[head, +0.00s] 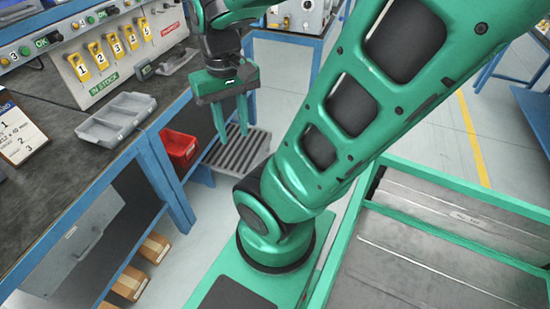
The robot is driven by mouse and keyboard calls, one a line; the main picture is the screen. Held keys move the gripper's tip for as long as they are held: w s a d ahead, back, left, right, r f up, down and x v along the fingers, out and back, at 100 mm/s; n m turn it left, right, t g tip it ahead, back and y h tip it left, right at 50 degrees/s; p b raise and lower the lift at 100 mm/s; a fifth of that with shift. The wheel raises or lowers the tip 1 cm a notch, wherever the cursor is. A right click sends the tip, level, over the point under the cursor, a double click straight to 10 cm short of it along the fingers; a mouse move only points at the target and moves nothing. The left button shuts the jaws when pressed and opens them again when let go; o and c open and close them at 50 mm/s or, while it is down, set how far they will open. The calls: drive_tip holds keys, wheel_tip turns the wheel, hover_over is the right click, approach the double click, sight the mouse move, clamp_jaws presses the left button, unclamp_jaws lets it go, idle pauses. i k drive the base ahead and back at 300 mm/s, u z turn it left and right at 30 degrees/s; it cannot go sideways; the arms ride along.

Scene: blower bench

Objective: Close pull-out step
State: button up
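The pull-out step (228,157) looks like a grey slatted platform low by the end of the blue-framed bench, sticking out over the floor. Its left end is partly hidden by the bench frame, and its lower right part by my arm. My gripper (232,132) points down, with its two green fingers apart and nothing seen between them. The fingertips overlap the step's far edge in the picture. I cannot tell whether they touch it or hang above it.
A red bin (180,150) sits beside the bench's blue leg, left of the step. The bench top (60,150) holds a grey tray (117,118). Cardboard boxes (130,282) lie underneath. Another blue table (285,38) stands behind.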

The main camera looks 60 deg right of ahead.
sight(236, 158)
drive_tip(key=z, duration=1.5)
drive_tip(key=k, duration=0.35)
drive_tip(key=u, duration=0.7)
drive_tip(key=k, duration=0.95)
drive_tip(key=u, duration=0.55)
drive_tip(key=i, duration=1.85)
drive_tip(key=z, duration=1.25)
drive_tip(key=i, duration=0.35)
drive_tip(key=z, duration=0.1)
